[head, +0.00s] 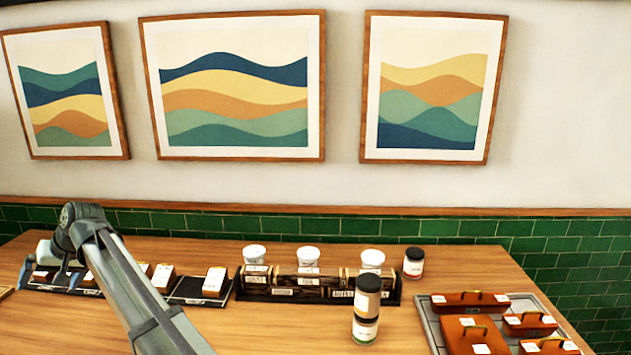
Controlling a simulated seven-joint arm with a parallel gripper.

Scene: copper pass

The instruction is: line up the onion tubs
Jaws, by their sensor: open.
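My gripper (48,274) is at the far left, pointing down over a dark tray (185,290), its fingers apart. Small brown tubs with white labels stand in this tray, among them one tub (163,277) and a taller-labelled one (214,281) at the right end. A tub at the far left (41,275) shows between the fingers; I cannot tell if they touch it. My arm hides part of the row. The labels are too small to read, so I cannot tell which tubs hold onion.
A dark rack (270,292) holds white-lidded jars. Two jars (366,308) stand stacked before it; a black-lidded jar (413,263) stands right of it. A grey tray (432,325) with brown handled boxes (470,301) is at right. Green tiles (340,226) bound the back.

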